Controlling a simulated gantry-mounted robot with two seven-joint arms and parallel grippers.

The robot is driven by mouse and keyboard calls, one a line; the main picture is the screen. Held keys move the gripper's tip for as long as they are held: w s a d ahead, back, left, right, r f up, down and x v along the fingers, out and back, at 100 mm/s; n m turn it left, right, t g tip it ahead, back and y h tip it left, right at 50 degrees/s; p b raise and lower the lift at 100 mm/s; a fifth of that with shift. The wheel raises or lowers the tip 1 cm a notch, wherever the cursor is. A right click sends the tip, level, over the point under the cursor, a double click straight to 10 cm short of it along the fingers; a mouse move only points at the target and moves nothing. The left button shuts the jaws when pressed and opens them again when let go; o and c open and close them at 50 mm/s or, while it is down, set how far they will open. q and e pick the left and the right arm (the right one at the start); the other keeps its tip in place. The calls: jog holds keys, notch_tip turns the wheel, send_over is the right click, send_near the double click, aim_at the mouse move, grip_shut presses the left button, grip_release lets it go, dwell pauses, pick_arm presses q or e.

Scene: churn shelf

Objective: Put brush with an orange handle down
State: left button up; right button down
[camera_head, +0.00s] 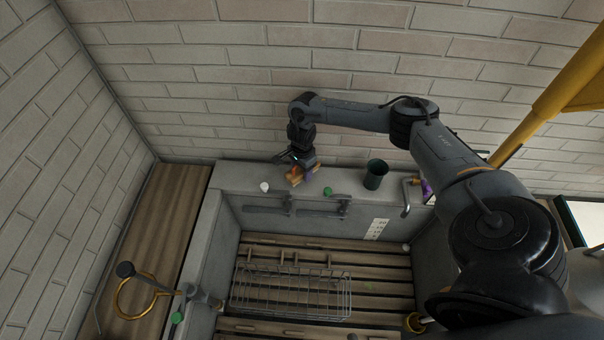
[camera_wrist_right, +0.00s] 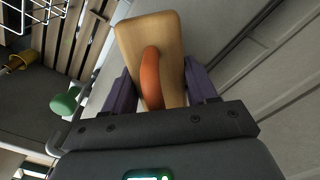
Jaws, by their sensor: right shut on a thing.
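The brush with an orange handle (camera_wrist_right: 152,75) shows large in the right wrist view, with a pale wooden block and a curved orange handle. My right gripper (camera_wrist_right: 160,88) is shut on it, with a purple finger on each side. In the head view the brush (camera_head: 295,174) is at the grey ledge by the brick wall, under my right gripper (camera_head: 303,168). I cannot tell whether the brush touches the ledge. Its underside is hidden. My left gripper is not in view.
On the ledge (camera_head: 232,180), a white knob-like object (camera_head: 264,186) stands left of the brush, and a green one (camera_head: 327,191) and a dark green cup (camera_head: 376,174) stand right. A wire rack (camera_head: 290,292) lies below on wooden slats.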

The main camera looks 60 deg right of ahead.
notch_tip(320, 180, down, 3)
jog(key=shift+a+r, duration=0.1)
jog(key=shift+r, duration=0.05)
jog(key=shift+c, duration=1.6)
grip_release()
